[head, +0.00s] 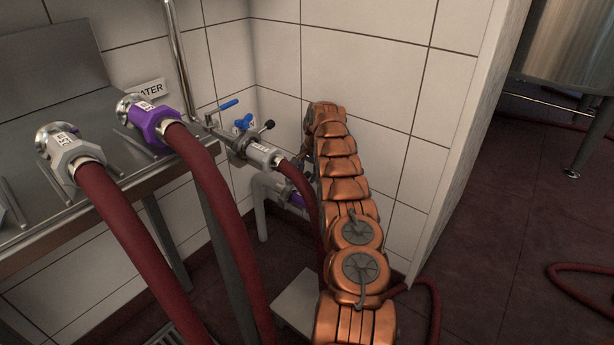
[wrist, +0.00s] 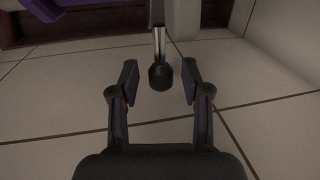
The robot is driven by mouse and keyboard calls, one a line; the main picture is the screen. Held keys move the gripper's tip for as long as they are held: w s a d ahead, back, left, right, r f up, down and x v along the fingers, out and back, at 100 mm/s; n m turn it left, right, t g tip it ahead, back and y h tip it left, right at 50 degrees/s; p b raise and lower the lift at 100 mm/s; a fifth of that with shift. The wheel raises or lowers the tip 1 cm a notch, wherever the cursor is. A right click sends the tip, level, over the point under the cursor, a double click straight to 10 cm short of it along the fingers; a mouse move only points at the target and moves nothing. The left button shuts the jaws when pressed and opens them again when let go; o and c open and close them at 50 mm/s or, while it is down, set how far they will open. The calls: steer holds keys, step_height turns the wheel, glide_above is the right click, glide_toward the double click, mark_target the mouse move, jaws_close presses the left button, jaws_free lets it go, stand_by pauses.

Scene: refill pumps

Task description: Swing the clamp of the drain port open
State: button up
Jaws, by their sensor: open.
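In the wrist view my gripper (wrist: 159,82) has its two dark fingers spread apart. A black knob (wrist: 160,77) on the end of a thin metal rod (wrist: 159,43) shows between the fingertips, with gaps on both sides. I take the rod and knob for the clamp's handle. A purple part (wrist: 45,9) is at the top left of the wrist view. In the head view a low pipe (head: 262,188) ends at a purple collar (head: 297,200), partly hidden by my copper arm. The arm also hides my gripper and the clamp there.
Above the low pipe is a valve with blue handles (head: 243,122) and a grey hose coupling (head: 263,155). Red hoses (head: 222,205) hang close left of my arm. A steel bench (head: 75,215) stands left; tiled walls close in behind and right.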

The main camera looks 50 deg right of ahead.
steer(key=shift+f, duration=0.1)
steer(key=shift+c, duration=0.3)
jaws_close()
stand_by(0.4)
